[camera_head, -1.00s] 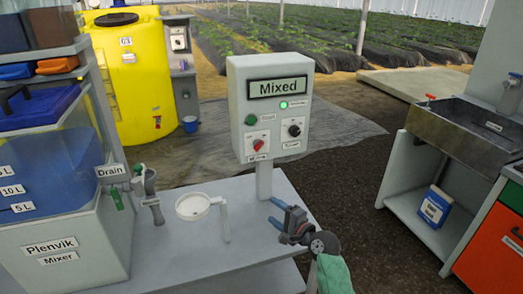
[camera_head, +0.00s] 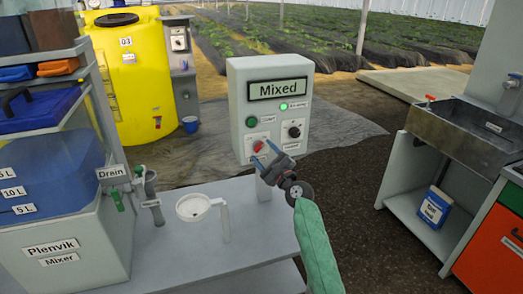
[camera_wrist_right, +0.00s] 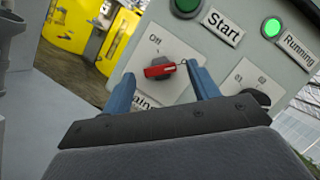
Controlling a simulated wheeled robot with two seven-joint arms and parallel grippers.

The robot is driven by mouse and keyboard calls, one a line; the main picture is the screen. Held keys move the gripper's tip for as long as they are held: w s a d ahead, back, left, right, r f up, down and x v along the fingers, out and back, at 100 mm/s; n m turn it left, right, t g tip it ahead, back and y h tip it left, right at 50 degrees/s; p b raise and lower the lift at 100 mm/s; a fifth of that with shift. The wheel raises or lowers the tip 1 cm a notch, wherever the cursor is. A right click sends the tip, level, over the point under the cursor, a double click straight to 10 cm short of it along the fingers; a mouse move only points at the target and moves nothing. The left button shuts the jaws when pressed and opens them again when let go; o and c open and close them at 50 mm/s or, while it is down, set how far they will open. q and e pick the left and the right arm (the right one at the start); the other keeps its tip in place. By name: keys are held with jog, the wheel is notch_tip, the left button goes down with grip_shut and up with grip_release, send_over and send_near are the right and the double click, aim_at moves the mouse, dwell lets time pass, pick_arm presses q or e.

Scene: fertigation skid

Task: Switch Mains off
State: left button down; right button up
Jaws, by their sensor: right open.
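The grey control box (camera_head: 270,105) carries the red Mains switch (camera_head: 258,146) on a white plate at its lower left. In the right wrist view the red knob (camera_wrist_right: 160,68) lies roughly crosswise, its bar not pointing up at the "Off" mark (camera_wrist_right: 155,39). The Mains label is partly hidden by my gripper. My right gripper (camera_head: 264,154) is open, just in front of the switch. In the wrist view its blue fingers stand on either side of the knob; I cannot tell whether they touch it. My left gripper is not in view.
The green start button (camera_head: 252,121) and a black selector (camera_head: 294,131) sit near the switch.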

jog(key=shift+x, duration=0.95)
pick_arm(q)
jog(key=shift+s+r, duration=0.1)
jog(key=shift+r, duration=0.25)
pick_arm(e)
jog(key=c, duration=1)
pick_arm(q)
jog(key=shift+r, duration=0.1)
